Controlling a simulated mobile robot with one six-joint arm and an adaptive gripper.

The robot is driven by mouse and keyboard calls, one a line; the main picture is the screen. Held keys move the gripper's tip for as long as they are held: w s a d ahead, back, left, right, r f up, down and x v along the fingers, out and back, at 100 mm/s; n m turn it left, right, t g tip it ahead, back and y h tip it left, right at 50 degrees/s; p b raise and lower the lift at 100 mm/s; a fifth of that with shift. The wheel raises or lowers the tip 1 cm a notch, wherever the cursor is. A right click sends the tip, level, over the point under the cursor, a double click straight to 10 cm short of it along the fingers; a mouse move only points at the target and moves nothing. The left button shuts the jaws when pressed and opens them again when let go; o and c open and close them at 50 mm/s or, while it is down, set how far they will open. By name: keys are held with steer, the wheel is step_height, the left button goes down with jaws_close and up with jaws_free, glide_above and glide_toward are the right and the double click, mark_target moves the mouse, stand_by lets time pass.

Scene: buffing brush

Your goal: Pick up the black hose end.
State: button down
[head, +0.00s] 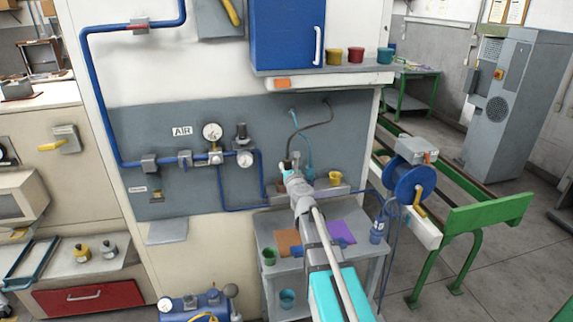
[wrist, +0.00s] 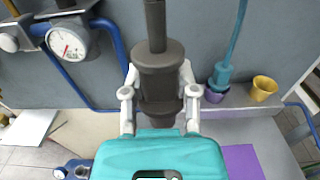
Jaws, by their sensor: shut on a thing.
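The black hose end (wrist: 160,75) is a dark, thick, stepped fitting in the middle of the wrist view. Its hose (wrist: 155,25) runs upward out of that view. My gripper (wrist: 158,84) is shut on the hose end, with one pale finger on each side of it. In the head view my gripper (head: 289,168) is in front of the grey wall panel, above the small table. The black hose (head: 318,122) hangs from the panel there and curves down to my gripper. The hose end is mostly hidden by my gripper in the head view.
A teal hose end (wrist: 221,74) hangs close by on the right, by a purple cup (wrist: 215,94). A yellow cup (wrist: 264,88) stands beyond it. A pressure gauge (wrist: 68,43) and blue pipe are on the left. The table below holds orange and purple sheets (head: 342,231).

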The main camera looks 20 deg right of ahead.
stand_by(0.7)
step_height(320, 180, down, 2)
steer(key=shift+f+b, duration=0.1)
steer(key=shift+b, duration=1)
steer(key=shift+d, duration=0.1)
